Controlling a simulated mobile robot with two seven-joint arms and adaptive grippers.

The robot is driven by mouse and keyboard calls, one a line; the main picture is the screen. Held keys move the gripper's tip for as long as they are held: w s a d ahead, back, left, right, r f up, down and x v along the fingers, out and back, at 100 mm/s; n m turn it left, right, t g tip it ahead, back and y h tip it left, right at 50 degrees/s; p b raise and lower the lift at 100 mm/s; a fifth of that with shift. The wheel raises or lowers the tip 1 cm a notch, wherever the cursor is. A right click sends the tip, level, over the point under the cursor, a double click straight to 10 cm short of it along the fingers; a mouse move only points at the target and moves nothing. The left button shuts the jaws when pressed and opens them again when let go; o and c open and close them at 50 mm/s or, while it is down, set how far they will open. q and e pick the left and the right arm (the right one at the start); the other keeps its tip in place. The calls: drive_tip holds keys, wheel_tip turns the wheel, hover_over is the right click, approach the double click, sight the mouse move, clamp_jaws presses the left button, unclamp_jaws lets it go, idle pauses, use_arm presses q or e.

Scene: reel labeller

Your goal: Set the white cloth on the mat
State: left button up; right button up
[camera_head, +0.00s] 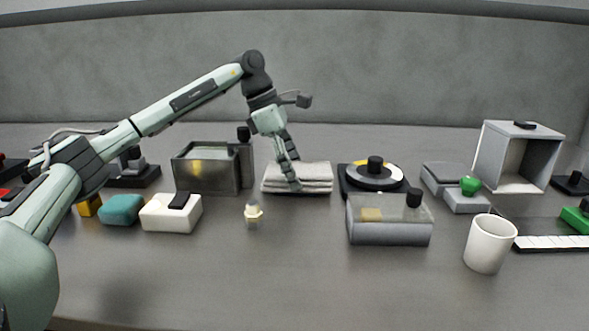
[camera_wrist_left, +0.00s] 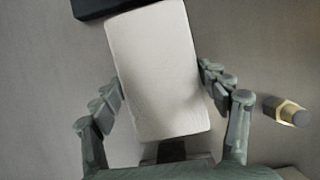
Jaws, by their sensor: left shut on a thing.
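The white cloth (camera_head: 312,174) is a folded, layered pad near the middle of the table in the head view. It fills the centre of the left wrist view (camera_wrist_left: 158,70). My left gripper (camera_head: 291,179) reaches down over the cloth from above. In the left wrist view its fingers (camera_wrist_left: 161,92) lie along the two long sides of the cloth, shut on it. Whether the cloth touches the table is hard to tell. I cannot make out the mat with certainty. My right gripper is not in view.
A grey bin (camera_head: 207,172) stands left of the cloth. A black-based disc device (camera_head: 375,177) and a clear-lidded grey box (camera_head: 388,222) stand to the right. A small hex-collared peg (camera_head: 253,214) stands in front. A white cup (camera_head: 489,243) is front right. The front centre is clear.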

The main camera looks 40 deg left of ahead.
use_arm(q)
drive_tip(key=o, duration=0.9)
drive_tip(key=shift+o, duration=1.4)
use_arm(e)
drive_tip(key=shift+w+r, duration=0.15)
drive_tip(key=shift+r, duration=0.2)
use_arm(q)
drive_tip(key=shift+r, duration=0.25)
drive_tip(key=v, duration=1)
drive_tip(key=shift+r+p, duration=0.3)
drive_tip(key=shift+s+a+r, duration=0.2)
drive_tip(key=shift+a+r, duration=0.1)
drive_tip(key=shift+r, duration=0.2)
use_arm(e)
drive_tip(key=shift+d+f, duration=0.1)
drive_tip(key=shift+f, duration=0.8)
